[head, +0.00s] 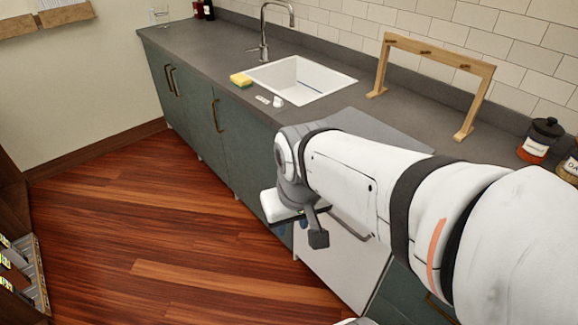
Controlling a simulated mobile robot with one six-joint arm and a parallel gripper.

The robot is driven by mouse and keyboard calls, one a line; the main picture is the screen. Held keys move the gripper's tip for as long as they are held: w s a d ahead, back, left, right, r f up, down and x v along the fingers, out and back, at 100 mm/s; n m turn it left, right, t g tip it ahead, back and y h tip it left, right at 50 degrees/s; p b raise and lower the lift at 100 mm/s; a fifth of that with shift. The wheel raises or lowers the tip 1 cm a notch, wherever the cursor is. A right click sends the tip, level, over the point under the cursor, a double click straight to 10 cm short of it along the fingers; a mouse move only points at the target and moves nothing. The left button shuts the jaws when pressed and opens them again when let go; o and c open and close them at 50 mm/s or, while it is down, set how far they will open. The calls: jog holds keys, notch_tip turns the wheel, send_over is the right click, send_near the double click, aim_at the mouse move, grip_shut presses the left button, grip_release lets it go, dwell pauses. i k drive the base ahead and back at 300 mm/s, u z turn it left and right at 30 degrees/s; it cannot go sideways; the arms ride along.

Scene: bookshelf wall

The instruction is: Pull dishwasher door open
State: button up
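The white dishwasher door (335,268) is in the lower middle of the head view, set in the row of green cabinets below the counter. It looks upright and about flush with the cabinets, though my arm covers its upper part. A grey bar handle (352,229) shows partly near the top of the door, beside my arm. My gripper (314,236) hangs in front of the door's upper left area, near the left end of the visible handle. One dark finger shows clearly. Whether the fingers are apart, or touch the handle, I cannot tell.
Green cabinets (190,108) with brass handles run to the left. The grey counter (215,52) holds a white sink (300,78), a sponge (240,79), a wooden rack (438,52) and jars (540,140). The wooden floor (140,225) at left is clear.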

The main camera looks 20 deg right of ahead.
aim_at(354, 263)
jog(key=z, duration=1.45)
jog(key=k, duration=0.8)
jog(key=u, duration=0.75)
jog(key=i, duration=1)
jog(key=u, duration=0.1)
